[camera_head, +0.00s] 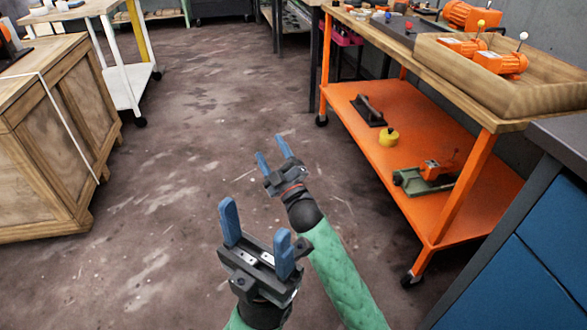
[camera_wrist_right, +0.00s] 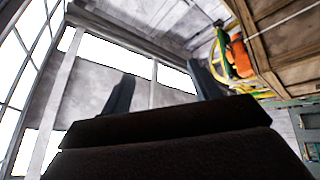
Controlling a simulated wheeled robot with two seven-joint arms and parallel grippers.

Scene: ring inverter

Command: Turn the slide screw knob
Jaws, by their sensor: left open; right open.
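My left gripper (camera_head: 256,222) is the lower one in the head view, its blue fingers spread apart with nothing between them. My right gripper (camera_head: 271,147) is farther off above it, also open and empty, over the floor. Its dark fingers also show in the right wrist view (camera_wrist_right: 162,86), against windows and wall. A green and orange device (camera_head: 428,177) sits on the lower orange shelf (camera_head: 455,205), well right of both grippers. It may carry the slide screw, but I cannot make out the knob for certain. Neither gripper touches anything.
A wooden-topped bench (camera_head: 400,48) at the right bears a wooden tray (camera_head: 470,82) with orange motors. A yellow round object (camera_head: 388,137) and a black tool (camera_head: 368,110) lie on its lower shelf. A wooden crate (camera_head: 60,130) stands left; blue drawers (camera_head: 545,255) lower right. The floor between is clear.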

